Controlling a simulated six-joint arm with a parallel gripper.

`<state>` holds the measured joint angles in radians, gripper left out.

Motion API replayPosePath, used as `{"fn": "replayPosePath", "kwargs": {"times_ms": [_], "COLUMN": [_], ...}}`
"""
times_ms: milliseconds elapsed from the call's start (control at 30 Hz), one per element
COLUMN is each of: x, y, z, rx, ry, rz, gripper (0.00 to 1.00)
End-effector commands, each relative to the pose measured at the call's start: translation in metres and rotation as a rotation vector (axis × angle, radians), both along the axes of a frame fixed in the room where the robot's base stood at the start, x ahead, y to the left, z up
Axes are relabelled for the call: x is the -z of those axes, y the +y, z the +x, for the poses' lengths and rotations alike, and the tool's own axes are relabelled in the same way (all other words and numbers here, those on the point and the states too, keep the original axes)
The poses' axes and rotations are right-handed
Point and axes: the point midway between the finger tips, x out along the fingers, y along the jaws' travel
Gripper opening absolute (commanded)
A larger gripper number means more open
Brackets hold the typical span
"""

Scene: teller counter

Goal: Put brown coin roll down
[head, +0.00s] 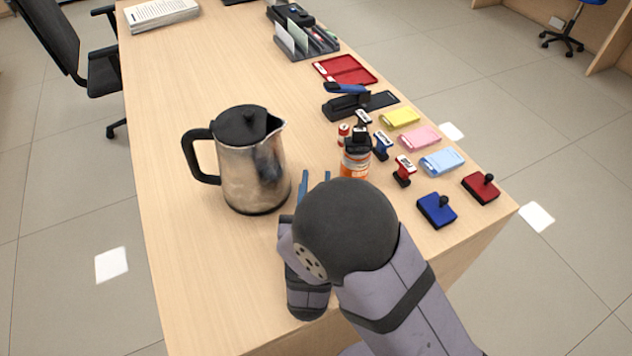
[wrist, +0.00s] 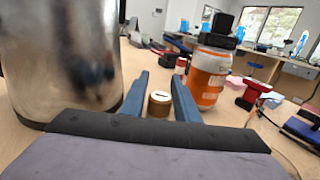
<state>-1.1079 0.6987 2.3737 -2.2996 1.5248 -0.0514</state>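The brown coin roll (wrist: 159,105) is upright in the wrist view, between the two blue fingers of my gripper (wrist: 160,90). Its sides meet both fingers, so my gripper looks shut on it. Its top faces up with a pale mark. In the head view my gripper (head: 315,187) is low over the wooden counter (head: 205,285), between the kettle and the orange bottle. The roll is hidden there.
A steel kettle (head: 252,170) stands close at left, an orange-labelled bottle (head: 355,162) close at right. Stamps, such as a red-handled one (head: 403,170), a blue pad (head: 437,210) and a red pad (head: 480,187) lie along the right edge. The near-left counter is clear.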

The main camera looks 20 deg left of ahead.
Motion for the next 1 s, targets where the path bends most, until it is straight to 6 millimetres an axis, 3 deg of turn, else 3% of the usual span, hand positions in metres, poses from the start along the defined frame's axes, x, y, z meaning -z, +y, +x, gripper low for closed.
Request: {"fn": "replayPosePath", "kwargs": {"times_ms": [433,1000], "x": [0.0,0.001], "y": [0.0,-0.022], "z": [-0.002,-0.064], "rx": [-0.001,-0.003], "ry": [0.001,0.001], "rz": [-0.001,0.0], "gripper": [0.39,0.39]}}
